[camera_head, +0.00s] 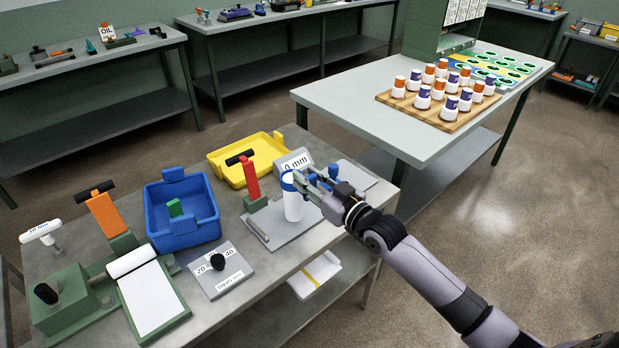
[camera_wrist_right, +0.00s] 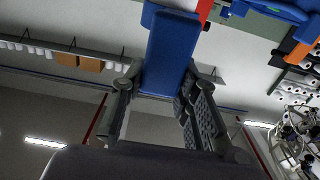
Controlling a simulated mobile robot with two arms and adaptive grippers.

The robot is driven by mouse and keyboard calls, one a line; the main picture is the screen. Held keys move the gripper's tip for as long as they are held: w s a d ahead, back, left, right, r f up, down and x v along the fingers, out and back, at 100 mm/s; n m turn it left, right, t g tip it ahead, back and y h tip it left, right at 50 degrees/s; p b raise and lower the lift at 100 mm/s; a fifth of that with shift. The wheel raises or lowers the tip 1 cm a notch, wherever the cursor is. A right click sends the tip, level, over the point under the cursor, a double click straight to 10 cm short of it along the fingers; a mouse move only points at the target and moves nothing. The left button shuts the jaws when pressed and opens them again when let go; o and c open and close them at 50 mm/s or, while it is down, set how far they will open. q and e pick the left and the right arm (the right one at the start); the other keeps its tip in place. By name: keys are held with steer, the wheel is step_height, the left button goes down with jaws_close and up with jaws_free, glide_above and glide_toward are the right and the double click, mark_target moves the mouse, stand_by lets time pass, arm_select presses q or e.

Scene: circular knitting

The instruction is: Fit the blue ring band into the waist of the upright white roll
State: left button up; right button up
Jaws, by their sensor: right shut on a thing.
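The white roll (camera_head: 293,208) stands upright on a grey plate on the near bench in the head view. The blue ring band (camera_head: 287,186) shows as a blue edge at the roll's upper part; whether it fully encircles the roll or sits in its waist I cannot tell. My right gripper (camera_head: 303,181) comes in level from the right, beside the roll's top. In the right wrist view its fingers (camera_wrist_right: 153,100) are shut on a flat blue piece of the ring band (camera_wrist_right: 168,55). My left gripper is not in view.
A red lever (camera_head: 250,180) stands close left of the roll, with a display reading "0 mm" (camera_head: 295,163) behind it. A blue bin (camera_head: 180,232), a yellow tray (camera_head: 228,170) and a dial plate (camera_head: 221,272) share the bench. Several capped rolls stand on a wooden board (camera_head: 390,102) on another table.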

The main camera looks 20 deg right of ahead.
steer(key=shift+f+b, duration=1.15)
steer(key=shift+f, duration=0.75)
steer(key=o, duration=1.1)
steer(key=shift+s, duration=0.1)
steer(key=v, duration=1.1)
steer(key=shift+s+d+r, duration=0.1)
steer(key=shift+s+d, duration=0.05)
steer(key=shift+s, duration=0.25)
